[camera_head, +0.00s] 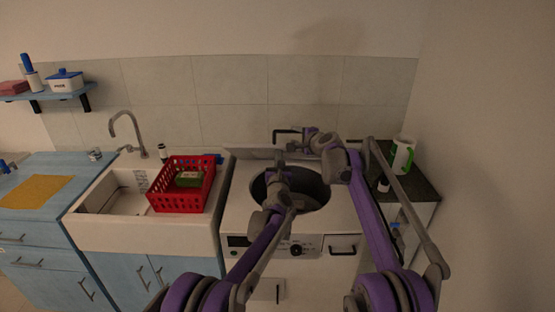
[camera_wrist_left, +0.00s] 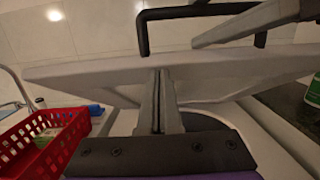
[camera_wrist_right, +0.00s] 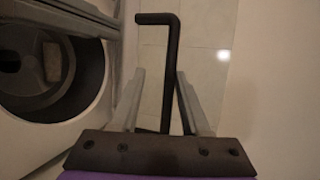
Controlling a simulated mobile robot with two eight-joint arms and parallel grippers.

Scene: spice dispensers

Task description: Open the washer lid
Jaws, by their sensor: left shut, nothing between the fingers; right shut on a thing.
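The white washer (camera_head: 240,215) stands in the middle of the head view, its round drum opening (camera_head: 318,188) uncovered. Its lid (camera_head: 240,153) is raised and seen nearly edge-on at the back; it also spans the left wrist view (camera_wrist_left: 85,75). The black bar handle (camera_head: 285,131) sticks up behind the lid and shows in the right wrist view (camera_wrist_right: 171,60). My right gripper (camera_wrist_right: 160,85) is shut on the handle, which lies between its fingers. My left gripper (camera_wrist_left: 160,80) is shut and empty, its tips at the lid; whether they touch it I cannot tell.
A red basket (camera_head: 180,200) with a green item (camera_head: 189,179) stands on the sink (camera_head: 130,232) left of the washer. A dark counter (camera_head: 420,188) with a green and white container (camera_head: 403,155) lies at right. The tiled wall is close behind the lid.

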